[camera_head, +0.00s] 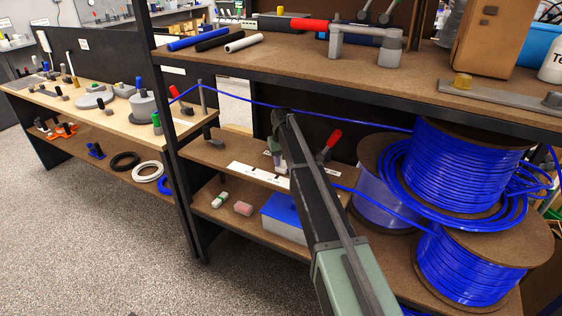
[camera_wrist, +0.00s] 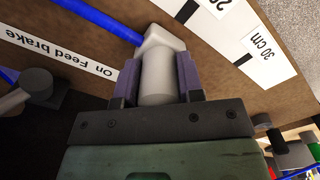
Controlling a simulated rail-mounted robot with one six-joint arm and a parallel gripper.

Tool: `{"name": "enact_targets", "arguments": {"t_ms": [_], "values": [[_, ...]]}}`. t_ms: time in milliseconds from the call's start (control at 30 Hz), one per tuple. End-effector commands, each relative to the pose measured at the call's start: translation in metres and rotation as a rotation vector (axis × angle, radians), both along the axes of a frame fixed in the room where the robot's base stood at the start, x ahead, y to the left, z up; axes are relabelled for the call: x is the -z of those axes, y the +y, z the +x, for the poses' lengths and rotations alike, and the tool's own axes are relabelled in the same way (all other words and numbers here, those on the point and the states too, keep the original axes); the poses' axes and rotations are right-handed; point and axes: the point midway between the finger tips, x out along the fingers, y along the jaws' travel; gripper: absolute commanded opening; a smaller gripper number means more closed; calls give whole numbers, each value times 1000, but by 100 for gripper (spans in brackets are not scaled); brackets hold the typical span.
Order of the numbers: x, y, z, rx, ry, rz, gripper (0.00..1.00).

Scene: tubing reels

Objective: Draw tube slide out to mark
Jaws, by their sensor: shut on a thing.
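My gripper (camera_head: 278,152) is over the middle shelf, in front of the reels. In the wrist view its purple fingers (camera_wrist: 158,78) are shut on the pale grey tube slide (camera_wrist: 157,70), one on each side. Blue tube (camera_wrist: 112,18) runs up to the slide's far end. The white scale strip (camera_wrist: 252,38) lies right of the slide there, with a "30 cm" mark readable and another number cut off. In the head view the strip (camera_head: 244,171) lies on the shelf near my gripper, and my arm covers part of it. The slide is mostly hidden there.
Blue tubing reels (camera_head: 465,165) stand at the right. A red lever (camera_head: 333,138) rises just right of my arm. A "Feed brake" label (camera_wrist: 98,75) lies left of the slide. A blue tube (camera_head: 270,105) crosses above the shelf. A blue-lidded box (camera_head: 284,215) sits below.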

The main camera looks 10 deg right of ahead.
Motion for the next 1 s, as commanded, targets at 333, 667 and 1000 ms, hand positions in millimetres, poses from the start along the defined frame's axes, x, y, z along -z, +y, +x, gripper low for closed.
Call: {"name": "enact_targets", "arguments": {"t_ms": [333, 667, 1000], "values": [[0, 0, 0, 0, 0, 1, 60], [-16, 0, 0, 0, 0, 0, 60], [-96, 0, 0, 0, 0, 0, 60]]}}
